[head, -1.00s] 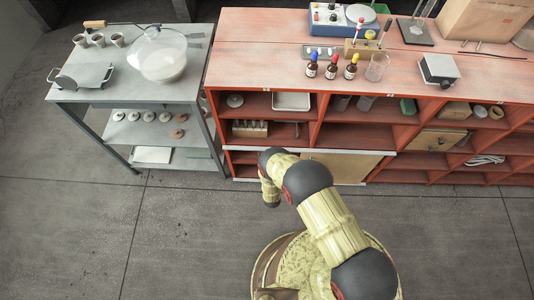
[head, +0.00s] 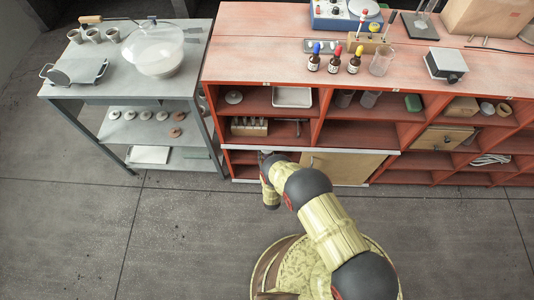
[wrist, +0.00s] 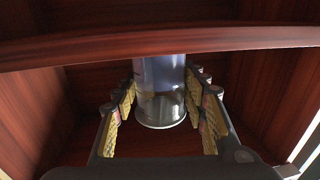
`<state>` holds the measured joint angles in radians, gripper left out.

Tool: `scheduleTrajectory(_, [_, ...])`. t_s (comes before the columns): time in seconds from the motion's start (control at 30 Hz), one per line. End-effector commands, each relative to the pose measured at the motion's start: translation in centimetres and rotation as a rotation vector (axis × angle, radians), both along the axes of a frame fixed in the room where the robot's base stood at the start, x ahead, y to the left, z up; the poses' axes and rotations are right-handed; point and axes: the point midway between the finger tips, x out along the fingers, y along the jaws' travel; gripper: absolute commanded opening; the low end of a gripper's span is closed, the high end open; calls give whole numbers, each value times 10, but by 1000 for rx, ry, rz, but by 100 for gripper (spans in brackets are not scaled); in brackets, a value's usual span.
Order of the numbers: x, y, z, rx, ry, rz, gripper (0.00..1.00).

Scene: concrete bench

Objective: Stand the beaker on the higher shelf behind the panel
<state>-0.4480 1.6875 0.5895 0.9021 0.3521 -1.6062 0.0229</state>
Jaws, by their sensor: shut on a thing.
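Red wooden walls of a compartment surround the gripper. In the head view my arm reaches to the low front of the red bench, beside the tan panel (head: 345,166). The gripper and the held beaker are hidden there. I cannot tell whether the beaker touches a shelf.
The red bench (head: 265,50) carries dropper bottles (head: 334,62), another glass beaker (head: 382,61) and a grey box (head: 446,64). Its upper cubbies hold a white tray (head: 292,97) and other items. A grey table (head: 190,87) stands at left. The floor in front is open.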

Motion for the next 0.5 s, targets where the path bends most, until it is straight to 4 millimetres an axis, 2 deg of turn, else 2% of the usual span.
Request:
scheduleTrajectory(0.27, [0,0,-1,0,0,0,14])
scheduleTrajectory(0.3, [0,0,-1,0,0,0,45])
scheduleTrajectory(0.5, [0,0,-1,0,1,0,56])
